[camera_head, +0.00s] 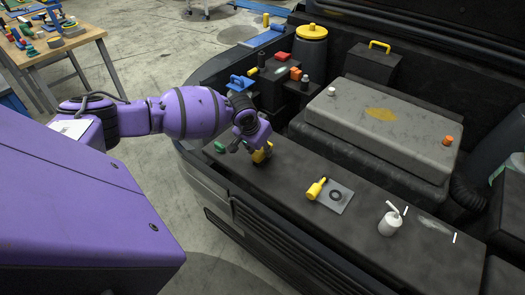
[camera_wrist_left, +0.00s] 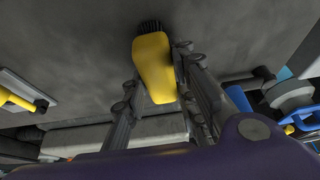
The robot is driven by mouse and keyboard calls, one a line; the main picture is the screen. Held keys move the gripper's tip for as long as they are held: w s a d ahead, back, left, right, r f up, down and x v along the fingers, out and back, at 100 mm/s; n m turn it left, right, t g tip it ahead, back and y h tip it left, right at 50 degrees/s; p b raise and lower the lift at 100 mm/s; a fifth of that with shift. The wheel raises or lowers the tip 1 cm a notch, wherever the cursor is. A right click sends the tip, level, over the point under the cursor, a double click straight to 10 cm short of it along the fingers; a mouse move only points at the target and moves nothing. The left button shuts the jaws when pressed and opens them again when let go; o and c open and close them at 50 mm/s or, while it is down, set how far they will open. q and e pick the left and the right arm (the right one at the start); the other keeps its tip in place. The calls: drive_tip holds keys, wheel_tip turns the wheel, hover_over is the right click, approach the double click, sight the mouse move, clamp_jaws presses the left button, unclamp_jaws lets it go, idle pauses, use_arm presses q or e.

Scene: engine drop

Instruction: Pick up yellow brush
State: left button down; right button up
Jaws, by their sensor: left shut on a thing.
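The yellow brush (camera_wrist_left: 154,68), with dark bristles at its tip, is between the fingers of my left gripper (camera_wrist_left: 160,90) in the left wrist view. The fingers are shut on its yellow body. In the head view, my left gripper (camera_head: 262,146) is low over the left end of the dark front ledge, and part of the brush (camera_head: 262,155) shows under it. I cannot tell whether the brush touches the ledge. My right gripper is not in view.
A green item (camera_head: 219,147) lies just left of the gripper. On the ledge (camera_head: 290,180) to the right are a yellow-handled tool (camera_head: 316,189), a grey plate with a black ring (camera_head: 337,197) and a white bottle (camera_head: 390,222). A blue-handled item (camera_head: 238,83) stands behind.

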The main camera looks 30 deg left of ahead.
use_arm(q)
drive_tip(key=shift+r, duration=0.35)
wheel_tip(320, 180, up, 2)
drive_tip(key=shift+r, duration=0.15)
drive_tip(key=s+r, duration=0.1)
drive_tip(key=r, duration=0.1)
drive_tip(key=s+r+p, duration=0.1)
drive_tip(key=s+r, duration=0.1)
drive_tip(key=s+d+r, duration=0.1)
drive_tip(key=shift+s+r, duration=0.15)
drive_tip(key=shift+r, duration=0.25)
drive_tip(key=s+d+r+p, duration=0.1)
drive_tip(key=s+r, duration=0.3)
drive_tip(key=s, duration=0.5)
drive_tip(key=shift+s+d, duration=0.15)
drive_tip(key=shift+d, duration=0.5)
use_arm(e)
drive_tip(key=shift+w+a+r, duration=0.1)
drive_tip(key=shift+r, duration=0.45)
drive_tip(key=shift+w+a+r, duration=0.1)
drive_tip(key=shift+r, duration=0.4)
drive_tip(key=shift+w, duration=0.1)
